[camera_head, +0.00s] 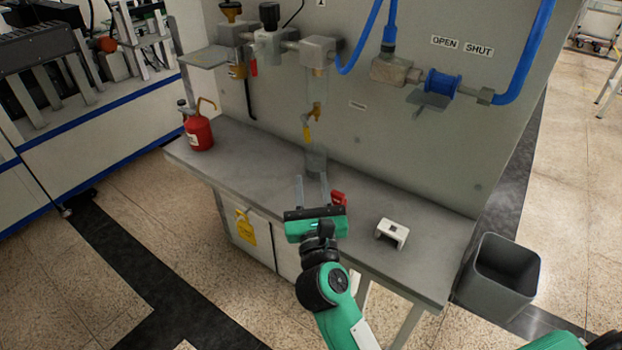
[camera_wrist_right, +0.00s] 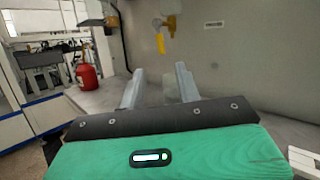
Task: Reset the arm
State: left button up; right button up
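My right gripper (camera_head: 311,182) reaches over the workbench from the lower right, with its green and black body behind two grey fingers. The fingers stand apart, and in the right wrist view (camera_wrist_right: 160,80) I see no object clamped between them. A translucent grey cup (camera_head: 316,160) stands on the bench just beyond the fingertips, below a yellow-handled drain tap (camera_head: 307,130). In the wrist view the cup is partly hidden by the fingers, and I cannot tell whether they touch it. My left gripper is not in view.
On the grey bench (camera_head: 255,160) are a red can (camera_head: 198,132) at left, a small red object (camera_head: 339,199) close right of my gripper and a white bracket (camera_head: 391,232). Pipes and valves hang on the back panel (camera_head: 420,140). A grey bin (camera_head: 500,275) stands at right.

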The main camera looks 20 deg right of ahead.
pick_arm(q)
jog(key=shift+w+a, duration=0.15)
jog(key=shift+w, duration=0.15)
